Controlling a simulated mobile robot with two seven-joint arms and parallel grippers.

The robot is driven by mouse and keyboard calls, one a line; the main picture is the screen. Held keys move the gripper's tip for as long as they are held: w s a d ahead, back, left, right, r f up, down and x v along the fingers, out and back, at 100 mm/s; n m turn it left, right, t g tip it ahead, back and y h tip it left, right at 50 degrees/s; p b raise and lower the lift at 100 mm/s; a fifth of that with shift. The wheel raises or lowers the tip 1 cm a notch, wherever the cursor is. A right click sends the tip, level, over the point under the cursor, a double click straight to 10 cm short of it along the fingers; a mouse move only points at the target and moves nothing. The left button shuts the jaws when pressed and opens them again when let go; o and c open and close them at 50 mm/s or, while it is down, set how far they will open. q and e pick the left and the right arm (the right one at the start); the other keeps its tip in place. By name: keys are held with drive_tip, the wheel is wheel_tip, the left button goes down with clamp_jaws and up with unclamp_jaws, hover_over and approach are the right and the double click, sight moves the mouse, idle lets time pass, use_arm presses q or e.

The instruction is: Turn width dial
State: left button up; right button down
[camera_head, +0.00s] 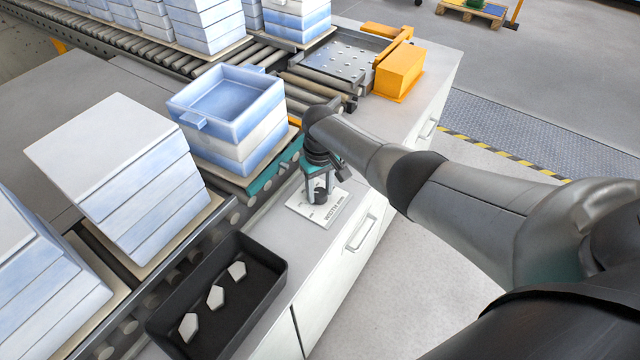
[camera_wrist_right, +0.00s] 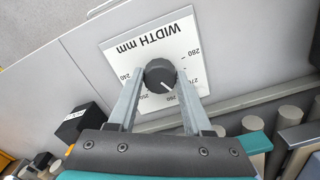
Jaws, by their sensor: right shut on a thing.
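The width dial is a round black knob (camera_wrist_right: 160,75) with a white pointer line, on a white plate (camera_wrist_right: 207,68) marked "WIDTH mm" with numbers around it. In the right wrist view the pointer points toward the lower right of the picture. My right gripper (camera_wrist_right: 159,84) has one finger on each side of the knob and is shut on it. In the head view my right gripper (camera_head: 319,192) reaches down onto the plate (camera_head: 332,214) on the grey cabinet top, and the knob (camera_head: 320,197) is partly hidden by the fingers. My left gripper is out of view.
A black tray (camera_head: 277,278) with several pale pieces stands on the cabinet at the front. An orange block (camera_head: 399,72) stands at the far end. The cabinet top around the plate is clear.

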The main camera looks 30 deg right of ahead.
drive_tip(key=m+p, duration=0.1)
drive_tip(key=m, duration=0.4)
drive_tip(key=shift+a+r+m+p, duration=0.1)
drive_tip(key=shift+m+p, duration=0.2)
drive_tip(key=m+p, duration=0.1)
drive_tip(key=m, duration=1.1)
drive_tip(key=shift+w+m, duration=0.1)
drive_tip(key=shift+m, duration=0.2)
drive_tip(key=m, duration=0.6)
drive_tip(key=shift+m, duration=0.3)
drive_tip(key=shift+c, duration=1.6)
unclamp_jaws()
